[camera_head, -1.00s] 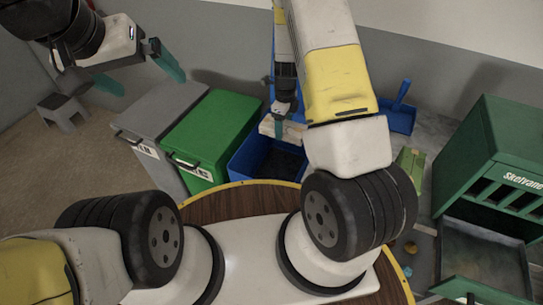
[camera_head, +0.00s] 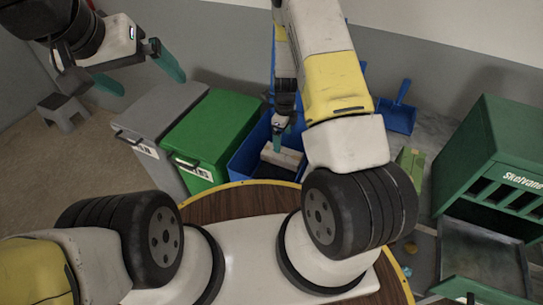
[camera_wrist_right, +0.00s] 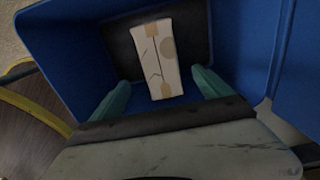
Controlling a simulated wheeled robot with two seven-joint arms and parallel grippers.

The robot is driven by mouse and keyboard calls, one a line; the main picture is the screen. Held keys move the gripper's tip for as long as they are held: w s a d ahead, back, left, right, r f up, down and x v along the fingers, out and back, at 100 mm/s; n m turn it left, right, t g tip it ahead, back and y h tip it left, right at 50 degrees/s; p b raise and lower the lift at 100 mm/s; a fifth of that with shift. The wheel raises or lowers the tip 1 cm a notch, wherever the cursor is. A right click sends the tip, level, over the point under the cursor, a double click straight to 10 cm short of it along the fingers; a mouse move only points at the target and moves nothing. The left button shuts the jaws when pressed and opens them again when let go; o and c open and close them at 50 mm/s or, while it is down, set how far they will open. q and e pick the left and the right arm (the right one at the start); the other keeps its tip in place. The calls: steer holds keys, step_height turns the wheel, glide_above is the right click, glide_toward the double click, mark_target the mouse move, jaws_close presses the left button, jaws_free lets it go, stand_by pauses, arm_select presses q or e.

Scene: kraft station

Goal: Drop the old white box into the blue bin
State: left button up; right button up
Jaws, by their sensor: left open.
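The old white box (camera_head: 284,158) is inside the blue bin (camera_head: 247,158), below my right gripper (camera_head: 281,133). In the right wrist view the box (camera_wrist_right: 156,58) is pale with tan patches and cracks or lines, apart from the fingers. Whether it rests on the bin's dark floor or is still falling cannot be told. My right gripper (camera_wrist_right: 160,84) is open and empty, over the blue bin (camera_wrist_right: 245,42). My left gripper (camera_head: 140,74) is open and empty, high at the upper left, far from the box.
A green lidded bin (camera_head: 212,135) and a grey lidded bin (camera_head: 165,120) stand left of the blue bin. A blue dustpan (camera_head: 398,115) is to the right. A green machine (camera_head: 500,150) stands far right. A grey stool (camera_head: 62,110) is at far left.

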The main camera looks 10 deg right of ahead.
step_height(320, 180, up, 8)
stand_by(0.7)
